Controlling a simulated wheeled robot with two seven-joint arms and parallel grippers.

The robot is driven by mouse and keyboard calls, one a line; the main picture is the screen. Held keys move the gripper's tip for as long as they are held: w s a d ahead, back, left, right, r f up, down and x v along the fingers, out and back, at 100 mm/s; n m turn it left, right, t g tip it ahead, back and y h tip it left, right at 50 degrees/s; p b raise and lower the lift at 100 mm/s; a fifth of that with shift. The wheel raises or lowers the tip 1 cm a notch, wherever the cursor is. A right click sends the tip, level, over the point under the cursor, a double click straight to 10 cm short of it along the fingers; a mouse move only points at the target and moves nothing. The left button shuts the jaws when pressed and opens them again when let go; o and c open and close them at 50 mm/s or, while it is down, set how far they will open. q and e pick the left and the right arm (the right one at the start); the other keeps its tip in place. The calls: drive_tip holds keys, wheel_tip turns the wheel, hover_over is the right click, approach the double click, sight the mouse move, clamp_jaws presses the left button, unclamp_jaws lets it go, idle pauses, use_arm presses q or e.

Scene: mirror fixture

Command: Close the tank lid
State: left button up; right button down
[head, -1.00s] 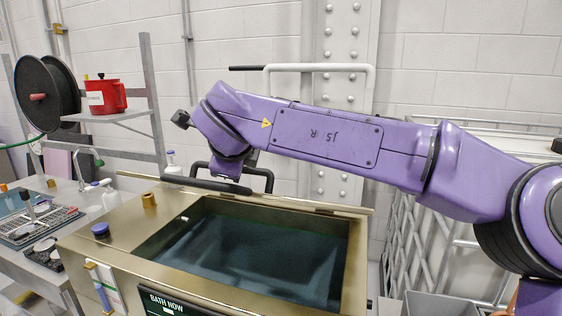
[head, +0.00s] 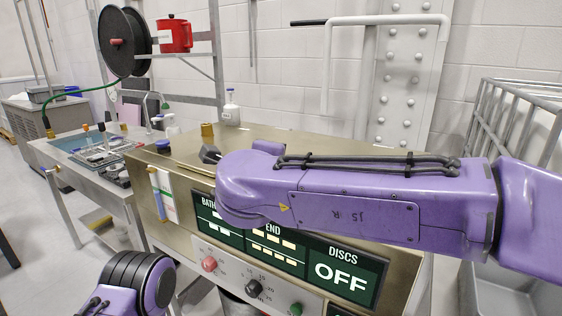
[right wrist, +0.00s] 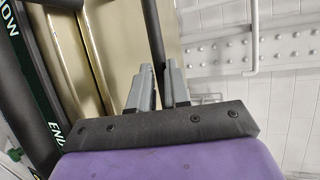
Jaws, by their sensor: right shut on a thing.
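The brass tank (head: 180,185) stands in the middle of the head view, with lit green panels on its front. Its brass lid (head: 330,155) shows as a flat surface across the top, and no dark opening is visible. My right arm hides the lid's front edge, so I cannot tell whether it is fully seated. My right gripper (right wrist: 158,85) is hidden in the head view. In the right wrist view its grey fingers are shut on a dark lid handle bar (right wrist: 154,30). My left gripper is out of view; only part of that arm shows at bottom left.
A bottle (head: 231,112) stands behind the tank's left end. A bench (head: 75,150) with trays is at left, below a shelf with a red jug (head: 175,36) and a black reel (head: 125,41). A metal rack (head: 510,110) is at right.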

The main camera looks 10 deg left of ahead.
drive_tip(key=shift+s+a+f, duration=0.15)
drive_tip(key=shift+a+f, duration=0.05)
drive_tip(key=shift+f, duration=0.5)
drive_tip(key=c, duration=1.1)
unclamp_jaws()
drive_tip(key=shift+r, duration=0.15)
drive_tip(key=shift+s+r, duration=0.1)
drive_tip(key=shift+s, duration=0.25)
drive_tip(key=v, duration=0.9)
drive_tip(key=shift+s+r, duration=0.15)
drive_tip(key=shift+s, duration=0.1)
